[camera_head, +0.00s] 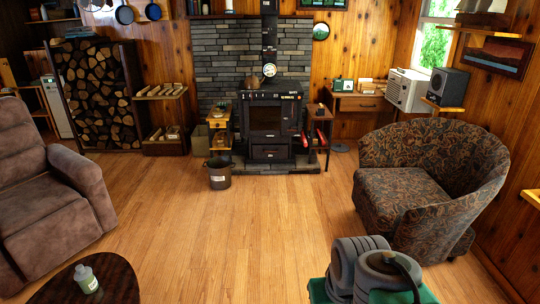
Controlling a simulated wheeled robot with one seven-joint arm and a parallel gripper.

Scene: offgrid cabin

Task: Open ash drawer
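The black wood stove (270,117) stands on a stone hearth against a grey brick wall, at the far middle of the room. It has a glass door in front. Below that door is the ash drawer (270,154), a dark front that looks closed, with a lighter mark or handle on it too small to make out. The stove and drawer are across the floor, well away from my camera. My gripper does not show in this view.
A dark bucket (218,174) stands on the floor left of the hearth front. Small side tables (221,130) flank the stove. A patterned armchair (430,190) is at right, a brown recliner (50,205) and dark round table (115,282) at left. Open wooden floor lies between.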

